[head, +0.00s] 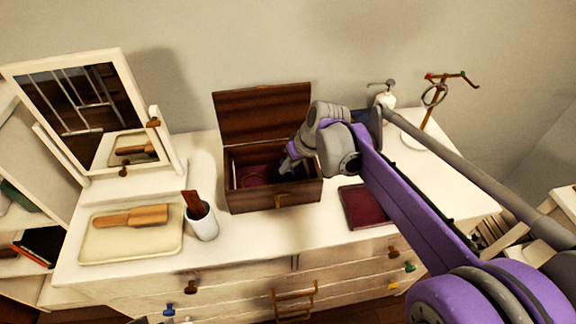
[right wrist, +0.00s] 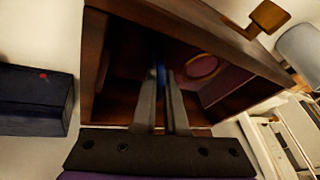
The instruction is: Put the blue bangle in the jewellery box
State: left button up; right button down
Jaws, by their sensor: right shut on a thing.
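The jewellery box (head: 268,115) is a dark brown wooden box standing open on the white dresser, its lid raised at the back. My right gripper (head: 286,164) reaches down into the box's opening from the right. In the right wrist view its fingers (right wrist: 163,80) are shut on a thin blue thing, the blue bangle (right wrist: 161,76), inside the walls of the box. Most of the bangle is hidden by the fingers. Whether it touches the box floor I cannot tell. My left gripper is not in view.
A ring-shaped thing (right wrist: 203,66) lies in the box's reddish lining. Around the box are a mirror (head: 84,115), a tray with a brush (head: 130,217), a white cup (head: 203,222), a dark red book (head: 364,206) and a jewellery stand (head: 427,115).

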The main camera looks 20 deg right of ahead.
jog(key=shift+f, duration=0.2)
jog(key=c, duration=1)
grip_release()
jog(key=shift+o, duration=0.2)
jog(key=shift+r, duration=0.15)
jog(key=shift+r, duration=0.25)
jog(key=p+v, duration=0.1)
jog(key=v, duration=1)
jog(key=shift+s+r, duration=0.2)
jog(key=shift+r, duration=0.05)
jog(key=shift+d, duration=0.15)
